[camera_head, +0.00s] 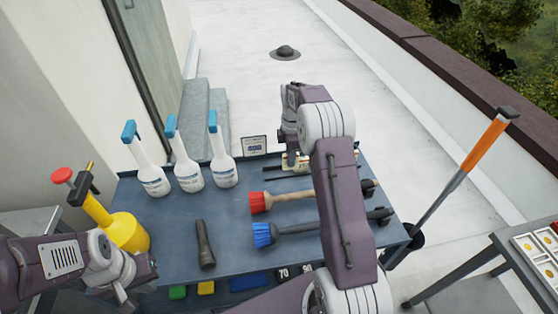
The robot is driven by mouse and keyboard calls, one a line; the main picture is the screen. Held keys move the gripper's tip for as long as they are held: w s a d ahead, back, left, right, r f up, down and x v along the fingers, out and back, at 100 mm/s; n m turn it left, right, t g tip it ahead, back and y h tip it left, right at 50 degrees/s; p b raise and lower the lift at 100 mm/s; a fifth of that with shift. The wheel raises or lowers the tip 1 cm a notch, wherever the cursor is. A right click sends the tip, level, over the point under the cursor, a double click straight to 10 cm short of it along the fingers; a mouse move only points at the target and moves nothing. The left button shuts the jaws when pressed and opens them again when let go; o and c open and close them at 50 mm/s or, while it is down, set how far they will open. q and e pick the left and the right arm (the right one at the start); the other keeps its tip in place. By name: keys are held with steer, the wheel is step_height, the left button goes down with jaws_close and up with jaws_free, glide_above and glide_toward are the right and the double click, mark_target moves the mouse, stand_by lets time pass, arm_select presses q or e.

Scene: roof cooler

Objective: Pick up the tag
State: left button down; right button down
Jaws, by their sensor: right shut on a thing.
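My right gripper (291,157) points down at the back of the blue-grey table (222,262), partly hidden by my own arm. It is shut on a small pale thing (302,162), which I take to be the tag; its shape and face are mostly hidden. A small framed card (254,145) stands upright at the table's back edge, left of this gripper and apart from it. My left gripper (138,288) is low at the table's front left corner, and its fingers are too unclear to tell open from shut.
Several things crowd the table: spray bottles (188,172), a yellow pump sprayer (124,233), a dark torch-like tool (205,245), a red brush (261,202) and a blue brush (264,235). An orange-handled tool (484,146) leans at the right.

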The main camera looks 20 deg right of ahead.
steer(key=s+r, duration=0.1)
steer(key=s+d+r, duration=0.1)
steer(key=s, duration=0.1)
steer(key=s+d+r, duration=0.1)
steer(key=shift+s+d, duration=0.2)
steer(key=shift+d, duration=0.05)
stand_by(0.3)
